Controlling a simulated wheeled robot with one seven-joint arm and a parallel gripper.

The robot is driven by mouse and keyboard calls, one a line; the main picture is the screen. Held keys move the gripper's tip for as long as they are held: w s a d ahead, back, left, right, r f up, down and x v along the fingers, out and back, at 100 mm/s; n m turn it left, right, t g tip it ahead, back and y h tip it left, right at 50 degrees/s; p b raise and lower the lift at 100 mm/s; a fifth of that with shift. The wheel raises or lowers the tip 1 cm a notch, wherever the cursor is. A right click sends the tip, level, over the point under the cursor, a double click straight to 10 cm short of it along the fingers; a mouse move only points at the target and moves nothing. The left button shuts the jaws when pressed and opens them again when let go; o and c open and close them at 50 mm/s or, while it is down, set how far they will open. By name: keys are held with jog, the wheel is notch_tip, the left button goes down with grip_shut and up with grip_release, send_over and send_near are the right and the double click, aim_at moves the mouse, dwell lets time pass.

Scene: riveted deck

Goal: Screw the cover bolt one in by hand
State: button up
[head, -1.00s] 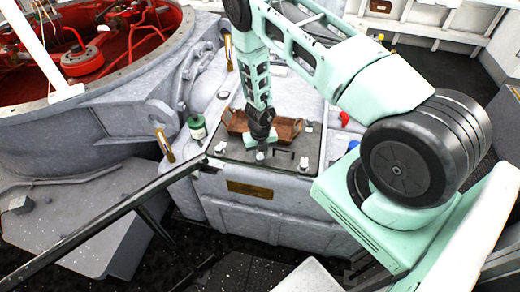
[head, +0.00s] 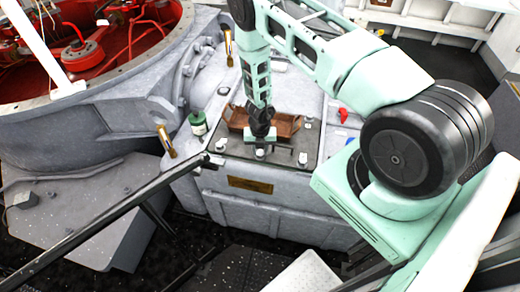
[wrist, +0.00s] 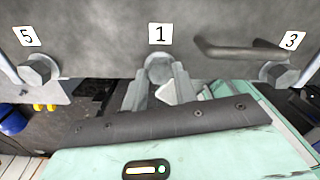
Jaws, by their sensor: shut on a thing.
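The cover bolt one (wrist: 159,67) is a grey hex-headed bolt below the white "1" label (wrist: 160,34) at the top middle of the wrist view. My gripper (wrist: 159,84) has its two fingers on either side of the bolt head and is shut on it. The cover (wrist: 100,50) is a dark grey plate. In the head view my gripper (head: 260,151) points down at the front edge of the cover (head: 237,148), and the bolt there is mostly hidden by it. How deep the bolt sits cannot be told.
Bolt five (wrist: 38,72) and bolt three (wrist: 278,74) flank it, with a bar handle (wrist: 235,51) towards bolt three. A brown tray (head: 285,128) stands on the cover behind my gripper. A green-and-white bottle (head: 198,124) and a red object (head: 342,116) are nearby.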

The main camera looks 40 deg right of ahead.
aim_at(260, 153)
jog(key=o, duration=1)
jog(key=shift+r, duration=0.1)
notch_tip(260, 153, up, 17)
jog(key=shift+r, duration=0.2)
